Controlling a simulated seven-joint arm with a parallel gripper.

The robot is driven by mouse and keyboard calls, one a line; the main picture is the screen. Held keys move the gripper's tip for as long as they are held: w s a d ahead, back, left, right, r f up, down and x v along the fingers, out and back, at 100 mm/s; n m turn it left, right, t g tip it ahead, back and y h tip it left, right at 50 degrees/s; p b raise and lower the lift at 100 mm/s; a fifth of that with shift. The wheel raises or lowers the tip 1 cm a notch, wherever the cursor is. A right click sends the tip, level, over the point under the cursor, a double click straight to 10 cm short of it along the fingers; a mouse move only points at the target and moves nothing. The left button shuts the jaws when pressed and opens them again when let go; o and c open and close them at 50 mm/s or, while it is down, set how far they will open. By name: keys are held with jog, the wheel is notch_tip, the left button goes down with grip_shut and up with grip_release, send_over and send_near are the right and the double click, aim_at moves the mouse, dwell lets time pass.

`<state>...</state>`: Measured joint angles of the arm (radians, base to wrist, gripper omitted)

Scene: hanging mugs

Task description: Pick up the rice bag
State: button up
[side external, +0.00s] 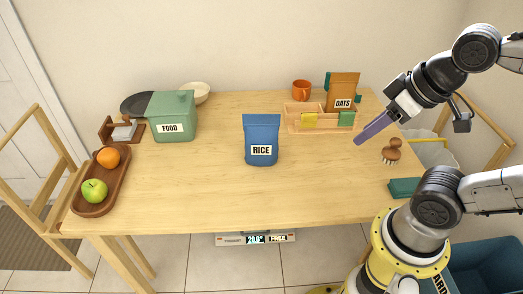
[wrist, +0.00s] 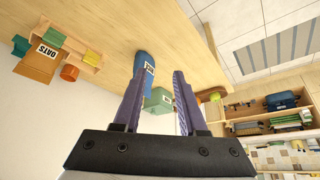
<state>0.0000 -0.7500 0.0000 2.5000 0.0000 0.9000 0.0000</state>
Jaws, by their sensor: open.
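The rice bag (side external: 261,138) is a blue bag with a white "RICE" label, standing upright near the middle of the wooden table. In the wrist view the rice bag (wrist: 145,66) appears tilted by the camera's angle, beyond the fingers and partly hidden by them. My gripper (side external: 360,141) is above the right side of the table, well to the right of the bag and apart from it. In the wrist view my gripper (wrist: 160,75) shows two purple fingers spread apart with nothing held between them.
Behind the bag to the right, a wooden organizer (side external: 291,119) stands by the oats bag (side external: 342,90) and an orange mug (side external: 301,90). A green food box (side external: 173,117) and a fruit tray (side external: 79,203) are at left. A brush (side external: 391,151) lies at right. The front middle is clear.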

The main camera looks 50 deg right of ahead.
jog(key=w+r+m+g, duration=0.1)
jog(key=w+r+m, duration=0.8)
jog(key=m, duration=0.7)
jog(key=m+g, duration=0.5)
jog(key=m, duration=0.7)
send_over(261, 126)
notch_tip(261, 126, down, 19)
jog(key=shift+r, duration=0.1)
jog(key=shift+d+f, duration=0.15)
jog(key=shift+f, duration=2.9)
